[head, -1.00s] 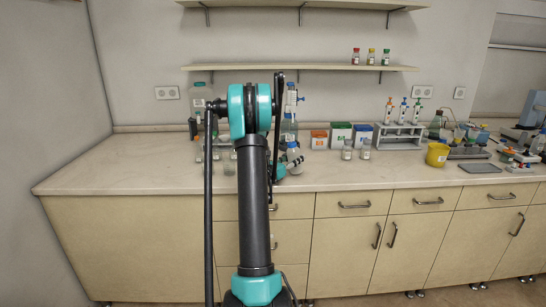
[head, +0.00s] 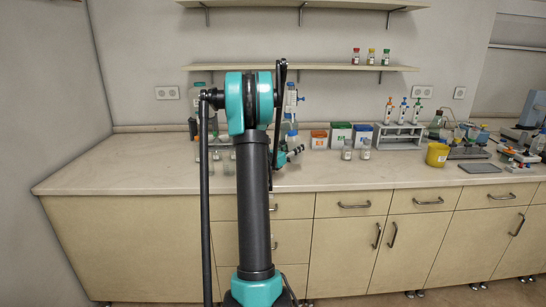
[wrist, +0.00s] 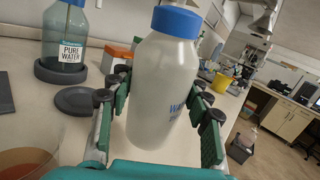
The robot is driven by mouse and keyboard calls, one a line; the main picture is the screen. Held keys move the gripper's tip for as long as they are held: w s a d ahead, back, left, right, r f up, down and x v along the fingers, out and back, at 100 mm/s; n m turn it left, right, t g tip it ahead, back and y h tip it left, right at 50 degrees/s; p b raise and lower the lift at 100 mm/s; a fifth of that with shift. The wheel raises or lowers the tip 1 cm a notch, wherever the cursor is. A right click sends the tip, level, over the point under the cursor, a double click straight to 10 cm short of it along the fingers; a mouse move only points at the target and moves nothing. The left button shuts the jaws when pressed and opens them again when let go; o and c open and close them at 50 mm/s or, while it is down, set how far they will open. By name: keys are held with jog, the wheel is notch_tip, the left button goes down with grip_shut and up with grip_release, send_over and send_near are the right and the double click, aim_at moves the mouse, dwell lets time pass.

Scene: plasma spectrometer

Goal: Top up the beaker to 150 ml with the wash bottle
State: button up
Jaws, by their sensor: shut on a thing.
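In the wrist view a pale, translucent bottle with a blue cap (wrist: 166,85) stands between the fingers of my gripper (wrist: 155,104). Blue lettering, partly cut off, starts with "WA", so it looks like the wash bottle. My gripper is shut on its body from both sides. I cannot tell whether its base touches the bench. A round clear vessel with reddish-brown contents (wrist: 27,164) is cut off at the lower left; I cannot tell whether it is the beaker. In the head view my own arm hides most of the gripper and the bottle.
A "PURE WATER" bottle (wrist: 70,40) stands in a dark ring at left, beside a dark round disc (wrist: 75,100). The bench front (head: 120,178) is clear at left.

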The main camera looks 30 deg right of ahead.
aim_at(299, 138)
jog(key=shift+r, duration=0.15)
jog(key=shift+s+d+r+m+y, duration=0.15)
jog(key=shift+d+r+m+y, duration=0.1)
jog(key=shift+r, duration=0.25)
jog(key=shift+s+d+r+m+y, duration=0.1)
jog(key=shift+r+m+y, duration=0.2)
jog(key=shift+r, duration=0.25)
jog(key=shift+s+d+r+m+y, duration=0.15)
jog(key=shift+d+r+m+y, duration=0.1)
jog(key=shift+r, duration=0.25)
jog(key=shift+r, duration=0.1)
